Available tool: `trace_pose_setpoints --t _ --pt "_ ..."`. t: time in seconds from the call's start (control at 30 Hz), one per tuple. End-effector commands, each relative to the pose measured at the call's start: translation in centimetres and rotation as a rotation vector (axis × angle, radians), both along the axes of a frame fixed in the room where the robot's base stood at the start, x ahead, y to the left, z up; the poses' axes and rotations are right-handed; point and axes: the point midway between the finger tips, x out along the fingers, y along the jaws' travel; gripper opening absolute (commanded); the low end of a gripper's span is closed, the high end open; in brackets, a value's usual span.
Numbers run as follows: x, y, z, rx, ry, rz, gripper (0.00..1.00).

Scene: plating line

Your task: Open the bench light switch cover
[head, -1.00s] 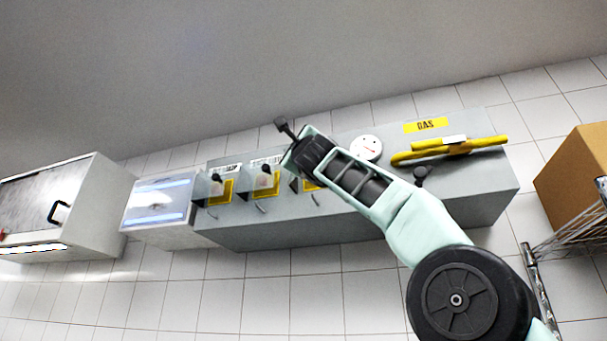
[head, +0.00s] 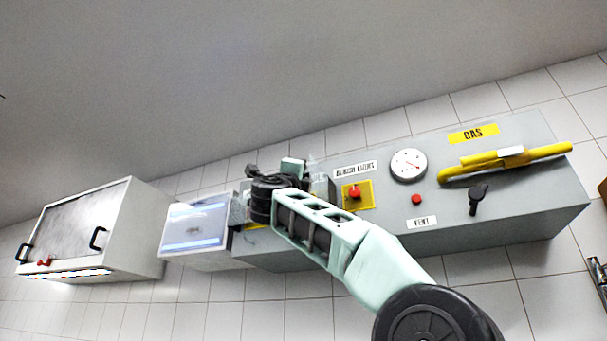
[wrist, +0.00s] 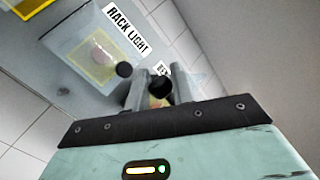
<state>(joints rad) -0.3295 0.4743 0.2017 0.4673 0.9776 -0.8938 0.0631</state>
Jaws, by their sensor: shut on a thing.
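In the head view the bench light switch is a red button (head: 355,192) on a yellow plate under its white label (head: 355,169). No cover lies over the button. A greyish clear panel (head: 321,184), which looks like its cover, stands out from the box at the button's left. In the wrist view my gripper (wrist: 158,88) is shut on a black knob (wrist: 160,86). Faint clear plastic (wrist: 194,82), seemingly the cover, spreads around it. In the head view my wrist hides the fingertips.
The rack light switch (wrist: 100,55) sits beside my gripper under a clear cover with a black knob (wrist: 124,69). The grey box also bears a gauge (head: 408,165), a yellow gas handle (head: 505,163) and a black lever (head: 478,198). A screen (head: 195,224) and a cabinet (head: 85,230) stand left.

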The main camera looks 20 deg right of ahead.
Motion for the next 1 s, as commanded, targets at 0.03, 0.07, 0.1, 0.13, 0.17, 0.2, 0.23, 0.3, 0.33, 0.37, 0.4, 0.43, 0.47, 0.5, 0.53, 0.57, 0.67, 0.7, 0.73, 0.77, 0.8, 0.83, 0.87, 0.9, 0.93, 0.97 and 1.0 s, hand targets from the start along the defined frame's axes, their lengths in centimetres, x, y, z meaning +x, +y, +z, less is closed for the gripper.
trace_pose_setpoints --t 0.03,0.07,0.1,0.13,0.17,0.2,0.23,0.3,0.33,0.37,0.4,0.43,0.47,0.5,0.53,0.57,0.67,0.7,0.73,0.77,0.8,0.83,0.87,0.9,0.93,0.97,1.0 --pt "0.29 0.09 -0.21 -0.001 0.005 0.004 0.00" --pt "0.29 0.10 -0.22 -0.002 0.005 0.004 0.00" --pt "0.29 0.10 -0.23 -0.001 0.006 0.005 0.00" --pt "0.30 0.11 -0.23 -0.001 0.006 0.005 0.00" --pt "0.31 0.11 -0.25 -0.001 0.006 0.005 0.00" --pt "0.32 0.12 -0.26 -0.001 0.006 0.005 0.00" --pt "0.33 0.11 -0.27 0.000 0.007 0.005 0.00" --pt "0.34 0.12 -0.29 -0.001 0.007 0.006 0.00" --pt "0.35 0.12 -0.29 -0.001 0.007 0.006 0.00" --pt "0.35 0.13 -0.30 -0.001 0.007 0.006 0.00" --pt "0.36 0.13 -0.31 -0.001 0.008 0.006 0.00" --pt "0.37 0.13 -0.32 -0.001 0.008 0.006 0.00" --pt "0.37 0.13 -0.32 -0.001 0.008 0.006 0.00" --pt "0.38 0.13 -0.33 -0.001 0.008 0.006 0.00" --pt "0.38 0.13 -0.34 -0.001 0.008 0.006 0.00" --pt "0.39 0.14 -0.35 -0.001 0.008 0.006 0.00" --pt "0.41 0.14 -0.36 -0.001 0.009 0.006 0.00" --pt "0.41 0.15 -0.37 -0.001 0.009 0.006 0.29" --pt "0.41 0.14 -0.37 -0.001 0.008 0.006 0.38" --pt "0.40 0.13 -0.36 -0.001 0.008 0.006 0.42" --pt "0.36 0.12 -0.33 -0.001 0.008 0.005 0.42" --pt "0.33 0.10 -0.31 -0.001 0.007 0.005 0.42" --pt "0.30 0.10 -0.27 -0.001 0.007 0.005 0.42" --pt "0.25 0.08 -0.24 0.000 0.006 0.004 0.42" --pt "0.23 0.07 -0.22 -0.001 0.005 0.004 0.42" --pt "0.20 0.06 -0.20 -0.001 0.005 0.004 0.42" --pt "0.19 0.06 -0.19 0.000 0.005 0.003 0.42"
